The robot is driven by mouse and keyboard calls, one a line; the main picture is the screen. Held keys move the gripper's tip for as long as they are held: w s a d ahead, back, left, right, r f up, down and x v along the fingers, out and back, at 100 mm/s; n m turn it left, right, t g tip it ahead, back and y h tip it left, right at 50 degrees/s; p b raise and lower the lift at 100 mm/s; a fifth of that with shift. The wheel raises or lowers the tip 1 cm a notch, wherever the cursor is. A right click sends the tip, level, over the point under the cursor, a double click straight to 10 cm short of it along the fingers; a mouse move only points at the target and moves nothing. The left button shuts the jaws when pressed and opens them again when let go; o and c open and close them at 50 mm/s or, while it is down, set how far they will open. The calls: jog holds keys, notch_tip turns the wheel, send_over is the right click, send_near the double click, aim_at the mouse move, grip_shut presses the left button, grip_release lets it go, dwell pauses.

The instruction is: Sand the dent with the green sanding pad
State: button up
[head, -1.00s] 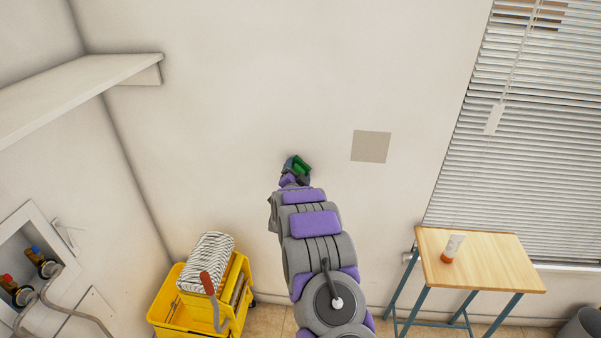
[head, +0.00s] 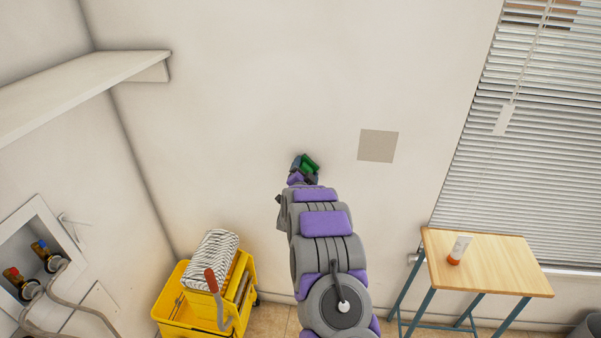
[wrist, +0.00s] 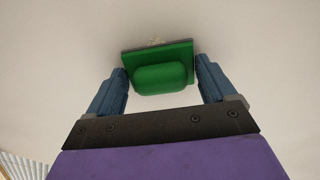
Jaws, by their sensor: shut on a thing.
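My gripper (wrist: 160,84) is shut on the green sanding pad (wrist: 162,72), with a blue finger on each side of it. In the wrist view the pad's dark face is turned to the white wall, and a small rough pale patch (wrist: 156,43) shows just past the pad's far edge. I cannot tell whether this patch is the dent, or whether the pad touches the wall. In the head view the pad (head: 309,163) shows at the end of my arm, left of a beige square. The rest of the wall behind the pad is hidden.
A beige square (head: 378,146) is on the wall to the right. A yellow mop bucket (head: 186,312) stands at lower left. A wooden-topped table (head: 500,270) with a tube (head: 459,249) is at right, below window blinds (head: 530,130). A shelf (head: 80,85) juts out upper left.

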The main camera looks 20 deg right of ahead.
jog(key=shift+s+d+b, duration=0.55)
jog(key=shift+s+d, duration=0.25)
jog(key=shift+d, duration=0.35)
jog(key=shift+w+a, duration=0.1)
jog(key=shift+w+a+r, duration=0.1)
jog(key=shift+w+a, duration=0.2)
jog(key=shift+a, duration=0.15)
jog(key=w+a, duration=0.1)
jog(key=a, duration=0.1)
jog(key=w+a+p, duration=0.1)
jog(key=shift+w+a, duration=0.3)
jog(key=shift+a, duration=0.1)
jog(key=shift+s+a, duration=0.1)
jog(key=shift+s, duration=0.05)
jog(key=shift+v, duration=2.9)
jog(key=shift+a, duration=0.1)
